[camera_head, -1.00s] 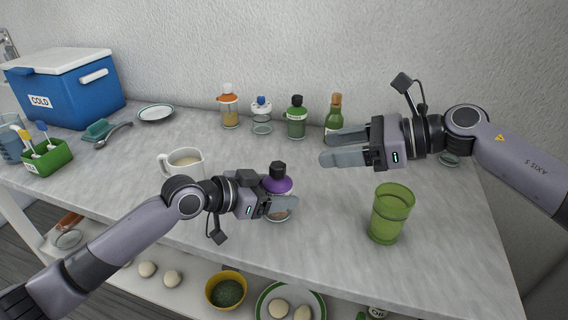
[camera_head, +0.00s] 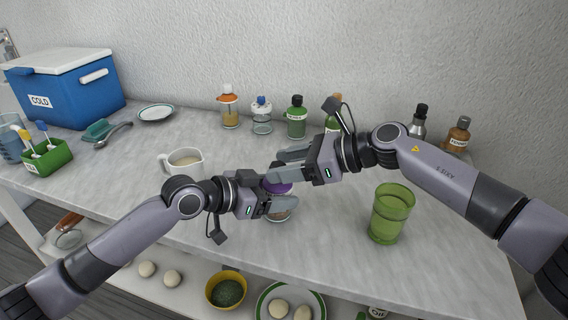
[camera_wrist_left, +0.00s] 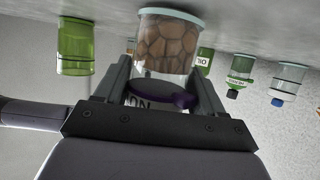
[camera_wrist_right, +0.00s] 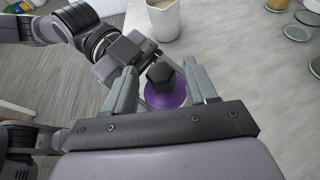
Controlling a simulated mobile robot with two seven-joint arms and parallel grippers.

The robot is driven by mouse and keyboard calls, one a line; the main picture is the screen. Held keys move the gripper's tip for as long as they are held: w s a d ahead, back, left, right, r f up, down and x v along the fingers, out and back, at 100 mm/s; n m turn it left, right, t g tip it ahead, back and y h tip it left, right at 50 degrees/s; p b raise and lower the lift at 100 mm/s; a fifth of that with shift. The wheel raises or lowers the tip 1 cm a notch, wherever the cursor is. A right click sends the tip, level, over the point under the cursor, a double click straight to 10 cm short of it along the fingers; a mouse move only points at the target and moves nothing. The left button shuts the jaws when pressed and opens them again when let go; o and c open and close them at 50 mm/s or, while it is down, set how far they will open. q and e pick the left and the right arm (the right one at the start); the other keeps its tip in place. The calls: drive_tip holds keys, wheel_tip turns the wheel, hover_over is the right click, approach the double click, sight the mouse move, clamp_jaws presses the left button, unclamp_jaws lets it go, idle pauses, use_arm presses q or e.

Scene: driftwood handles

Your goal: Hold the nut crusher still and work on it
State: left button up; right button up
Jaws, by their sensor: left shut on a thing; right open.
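The nut crusher (camera_head: 279,187) stands on the counter, a clear jar with a purple top and a black knob. In the left wrist view the nut crusher (camera_wrist_left: 167,45) appears inverted, with brown nuts inside. My left gripper (camera_head: 284,208) is shut on its body from the left. My right gripper (camera_head: 280,163) is open at the crusher's top and hides the knob in the head view. In the right wrist view the black knob (camera_wrist_right: 160,73) shows between the open fingers, with the purple top below it. I cannot tell whether a finger touches it.
A green glass (camera_head: 390,215) stands to the right and a white jug (camera_head: 183,163) to the left. Several bottles, including a green one (camera_head: 296,118), line the wall. A blue cooler (camera_head: 70,88) is at the back left. The counter's front edge is close to the crusher.

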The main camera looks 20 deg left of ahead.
drive_tip(key=shift+a+f, duration=0.1)
drive_tip(key=shift+a, duration=0.1)
clamp_jaws()
drive_tip(key=shift+s+m+t, duration=0.1)
drive_tip(key=shift+m+t, duration=1)
drive_tip(key=shift+t, duration=0.2)
drive_tip(key=shift+s+a+m+t+h, duration=0.15)
drive_tip(key=shift+m+t+h, duration=0.25)
drive_tip(key=shift+m+t, duration=0.4)
drive_tip(key=shift+m+t, duration=0.3)
drive_tip(key=shift+t, duration=0.1)
